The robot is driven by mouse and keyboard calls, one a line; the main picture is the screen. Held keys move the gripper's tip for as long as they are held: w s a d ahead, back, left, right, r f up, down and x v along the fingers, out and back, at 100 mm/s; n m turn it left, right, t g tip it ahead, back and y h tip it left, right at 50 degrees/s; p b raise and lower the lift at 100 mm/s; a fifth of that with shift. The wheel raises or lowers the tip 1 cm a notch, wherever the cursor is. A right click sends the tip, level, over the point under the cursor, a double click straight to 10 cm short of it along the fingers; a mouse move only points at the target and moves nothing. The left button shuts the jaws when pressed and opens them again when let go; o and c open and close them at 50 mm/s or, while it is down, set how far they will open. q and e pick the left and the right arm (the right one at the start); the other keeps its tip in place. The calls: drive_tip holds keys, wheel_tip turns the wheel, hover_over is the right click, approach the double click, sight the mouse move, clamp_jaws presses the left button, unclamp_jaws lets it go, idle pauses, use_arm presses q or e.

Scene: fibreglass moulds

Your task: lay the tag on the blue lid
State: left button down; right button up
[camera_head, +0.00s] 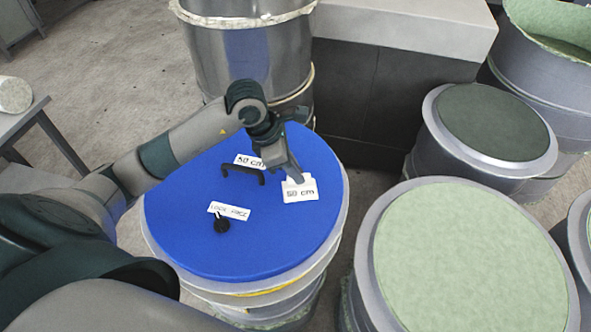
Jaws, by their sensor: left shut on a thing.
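The blue lid (200,240) is a round disc on top of a drum in the middle of the view. A black handle (243,173) and a small black knob (222,226) stand on it. My left gripper (294,178) reaches over the lid's right part and is shut on a white tag (301,191) lettered "50 cm". The tag is over the lid near its right edge; I cannot tell whether it touches the surface. Another white "50 cm" tag (249,161) and a white lettered label (229,211) are on the lid. My right gripper is not in view.
A tall metal drum (245,55) stands behind the lid. Drums with a pale green top (470,260) and a dark green top (492,122) stand to the right. A grey block (400,30) is at the back, and a table (22,120) is at the left.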

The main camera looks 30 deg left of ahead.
use_arm(q)
drive_tip(key=c, duration=1.9)
unclamp_jaws()
drive_tip(key=shift+f, duration=0.1)
drive_tip(key=shift+o, duration=0.2)
drive_tip(key=shift+a+r, duration=0.1)
drive_tip(key=shift+r, duration=0.15)
drive_tip(key=b+v, duration=0.3)
drive_tip(key=v, duration=0.8)
drive_tip(key=shift+r+b, duration=0.4)
drive_tip(key=shift+s, duration=0.1)
